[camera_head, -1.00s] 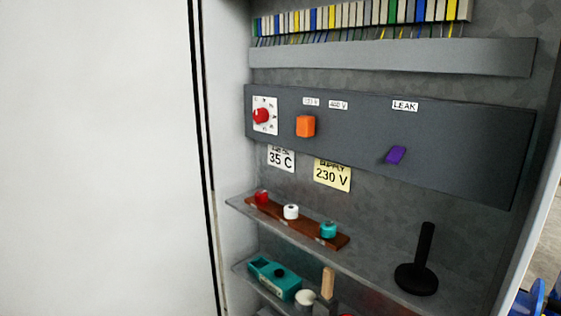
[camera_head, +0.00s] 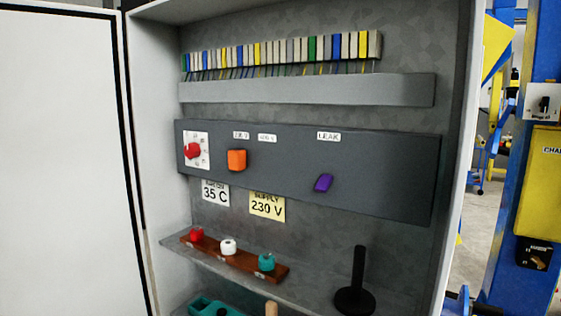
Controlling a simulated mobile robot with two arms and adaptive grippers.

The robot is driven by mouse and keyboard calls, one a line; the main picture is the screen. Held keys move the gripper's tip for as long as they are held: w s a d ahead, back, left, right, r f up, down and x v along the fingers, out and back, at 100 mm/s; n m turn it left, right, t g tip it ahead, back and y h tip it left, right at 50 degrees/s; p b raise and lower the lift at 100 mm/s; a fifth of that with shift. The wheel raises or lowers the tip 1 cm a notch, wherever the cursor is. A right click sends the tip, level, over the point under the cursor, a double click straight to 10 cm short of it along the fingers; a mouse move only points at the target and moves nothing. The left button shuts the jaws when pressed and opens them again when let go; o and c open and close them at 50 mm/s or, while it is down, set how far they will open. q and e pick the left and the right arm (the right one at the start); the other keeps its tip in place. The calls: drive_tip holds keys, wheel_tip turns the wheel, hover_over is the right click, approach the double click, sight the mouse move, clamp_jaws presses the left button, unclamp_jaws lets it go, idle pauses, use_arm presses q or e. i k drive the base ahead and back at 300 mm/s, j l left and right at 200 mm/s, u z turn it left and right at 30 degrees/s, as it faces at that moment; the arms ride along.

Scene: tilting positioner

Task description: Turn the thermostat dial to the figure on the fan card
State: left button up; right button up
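The thermostat dial (camera_head: 193,151) is a red knob on a white scale plate (camera_head: 204,160) at the left end of the dark grey panel. The figures on its scale are too small to read, and I cannot tell where the knob points. The fan card (camera_head: 215,193) is a white card below the panel. It reads 35 C under a smaller, blurred upper line. Neither of my grippers shows in the head view.
A shelf below holds a brown rack (camera_head: 246,264) with coloured caps and a black stand (camera_head: 355,290). The white door (camera_head: 60,160) stands open left.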

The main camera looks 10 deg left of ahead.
sight(191, 150)
drive_tip(key=u, duration=1.15)
